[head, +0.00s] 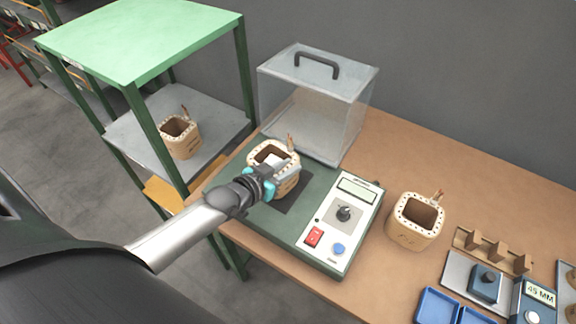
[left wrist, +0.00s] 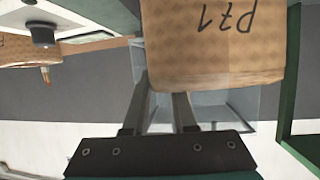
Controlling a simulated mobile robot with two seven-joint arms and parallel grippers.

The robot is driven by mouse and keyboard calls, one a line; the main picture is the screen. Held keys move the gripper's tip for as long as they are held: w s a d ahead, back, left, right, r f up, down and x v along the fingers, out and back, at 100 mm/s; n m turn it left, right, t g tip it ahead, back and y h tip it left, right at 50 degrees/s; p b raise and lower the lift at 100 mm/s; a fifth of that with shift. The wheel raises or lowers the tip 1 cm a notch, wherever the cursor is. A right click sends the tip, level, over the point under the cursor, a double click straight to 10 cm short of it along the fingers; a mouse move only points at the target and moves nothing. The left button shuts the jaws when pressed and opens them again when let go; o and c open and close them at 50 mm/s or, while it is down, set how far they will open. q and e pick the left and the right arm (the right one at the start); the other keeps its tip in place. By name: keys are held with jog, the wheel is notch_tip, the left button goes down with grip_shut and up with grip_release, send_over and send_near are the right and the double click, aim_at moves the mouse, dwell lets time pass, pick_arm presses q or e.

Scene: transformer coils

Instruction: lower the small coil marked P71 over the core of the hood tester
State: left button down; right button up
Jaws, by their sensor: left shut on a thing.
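The small tan coil marked P71 (left wrist: 215,45) fills the top of the left wrist view, its mark upside down there. In the head view the same coil (head: 287,187) is over the green base of the hood tester (head: 270,226), above or at a dark square pad (head: 296,197). My left gripper (head: 270,180) is shut on the coil's near wall; its fingers also show in the left wrist view (left wrist: 165,108). A pale piece shows inside the coil's opening; I cannot tell whether it is the core. The coil's underside and its height over the base are hidden. My right gripper is not in view.
The clear hood (head: 345,105) with a dark handle stands just behind the held coil. A second coil (head: 412,232) stands right of the control panel (head: 346,222). Another (head: 181,138) sits on the green rack's shelf (head: 215,128). Gauge and blue trays (head: 437,305) lie at lower right.

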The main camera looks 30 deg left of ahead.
pick_arm(q)
jog(key=shift+w+f, duration=0.1)
jog(key=c, duration=0.6)
grip_release()
jog(key=shift+c, duration=0.2)
jog(key=shift+f, duration=0.1)
jog(key=shift+s+f, duration=0.15)
jog(key=shift+s, duration=0.05)
jog(key=shift+o, duration=1.3)
jog(key=shift+a, duration=0.1)
